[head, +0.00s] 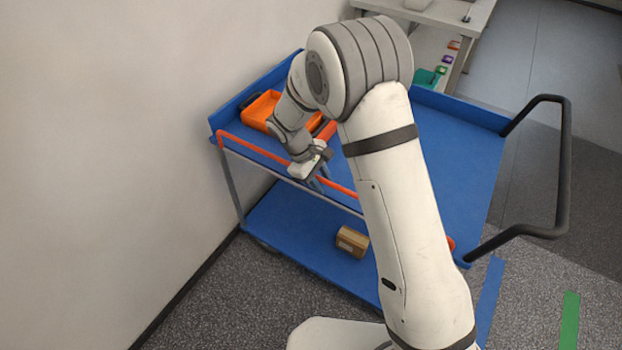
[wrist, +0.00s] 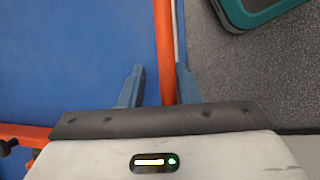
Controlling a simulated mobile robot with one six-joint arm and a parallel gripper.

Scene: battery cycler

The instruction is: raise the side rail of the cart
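The blue cart (head: 465,165) stands against the wall, with an upper deck and a lower shelf. Its orange side rail (head: 258,148) runs along the near long edge of the upper deck; my arm hides part of it. My gripper (head: 320,184) is at the rail, near the middle of that edge, pointing down. In the wrist view, the two blue-grey fingers (wrist: 158,82) stand apart with the rail (wrist: 164,45) between them. A gap shows between the left finger and the rail; the right finger is close beside it, and I cannot tell if it touches.
An orange tray (head: 262,108) lies on the upper deck at the far left. A black push handle (head: 566,160) sticks out at the right. A white table (head: 440,12) stands behind.

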